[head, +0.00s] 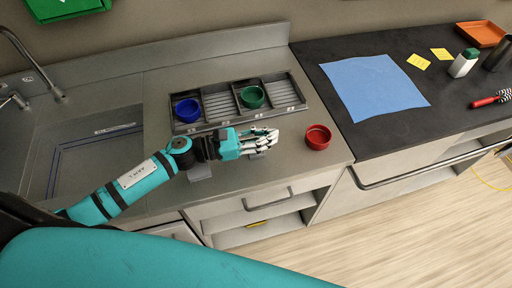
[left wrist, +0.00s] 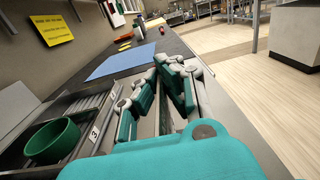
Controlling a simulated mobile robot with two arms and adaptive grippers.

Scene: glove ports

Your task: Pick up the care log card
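I cannot make out for sure which thing is the care log card. Two small yellow cards (head: 418,61) lie flat on the dark counter beyond the blue sheet (head: 374,87), with no readable text. My left gripper (head: 277,136) is above the front of the grey counter, between the compartment tray and the red bowl, pointing right. In the left wrist view my left gripper (left wrist: 178,68) shows a gap between its fingers and no clear object in it; it looks open. The yellow cards are well beyond its fingertips. My right gripper is not in view.
The grey tray (head: 217,103) holds a blue bowl (head: 188,110) and a green bowl (head: 252,97). A red bowl (head: 318,137) stands near the front edge. A sink (head: 85,150) is at left. A white bottle (head: 462,65) and an orange tray (head: 481,34) are at right.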

